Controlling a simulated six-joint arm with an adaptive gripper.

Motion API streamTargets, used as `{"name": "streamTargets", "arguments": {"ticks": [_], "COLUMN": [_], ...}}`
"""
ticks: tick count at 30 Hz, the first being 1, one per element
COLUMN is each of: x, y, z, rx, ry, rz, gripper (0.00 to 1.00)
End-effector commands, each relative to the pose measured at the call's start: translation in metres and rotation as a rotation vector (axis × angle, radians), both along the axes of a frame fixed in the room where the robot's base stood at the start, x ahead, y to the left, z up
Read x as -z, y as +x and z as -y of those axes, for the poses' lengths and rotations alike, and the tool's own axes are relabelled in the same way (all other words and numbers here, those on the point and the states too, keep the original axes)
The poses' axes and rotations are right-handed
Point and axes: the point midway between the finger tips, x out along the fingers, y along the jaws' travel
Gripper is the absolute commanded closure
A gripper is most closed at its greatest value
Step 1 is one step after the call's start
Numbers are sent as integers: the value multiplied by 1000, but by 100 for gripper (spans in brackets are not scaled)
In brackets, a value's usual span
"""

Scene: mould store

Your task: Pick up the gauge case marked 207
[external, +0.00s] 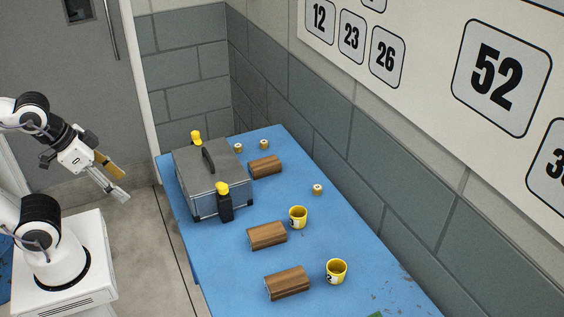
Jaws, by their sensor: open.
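No mark 207 is readable, so I cannot tell which thing is the marked gauge case. Three brown wooden case-like blocks lie apart on the blue table: a far one (265,167), a middle one (267,236) and a near one (288,283). A large grey box (182,157) with a dark top handle stands at the table's left side. My gripper (122,186) is open and empty, in the air left of the table and the grey box, apart from everything on the table.
Two yellow-topped black items (225,203) stand against the grey box. Yellow cups (298,218) (336,271) stand right of the wooden blocks. Small yellow-and-white pieces (317,189) lie farther back. The block wall (340,140) bounds the right. The blue tabletop (215,262) is bare at front left.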

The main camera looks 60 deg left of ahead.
Motion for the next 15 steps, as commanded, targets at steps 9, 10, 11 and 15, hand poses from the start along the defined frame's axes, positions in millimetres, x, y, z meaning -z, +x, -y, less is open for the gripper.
{"name": "streamTargets", "arguments": {"ticks": [9, 10, 11, 15], "x": [0, 0, 0, 1], "y": [1, 1, 2, 13], "z": [0, 1, 1, 6], "rx": [0, 2, 2, 12], "ry": [-1, -1, -2, -13], "rz": [1, 1, 2, 11], "gripper": [40, 40, 40, 40]}}
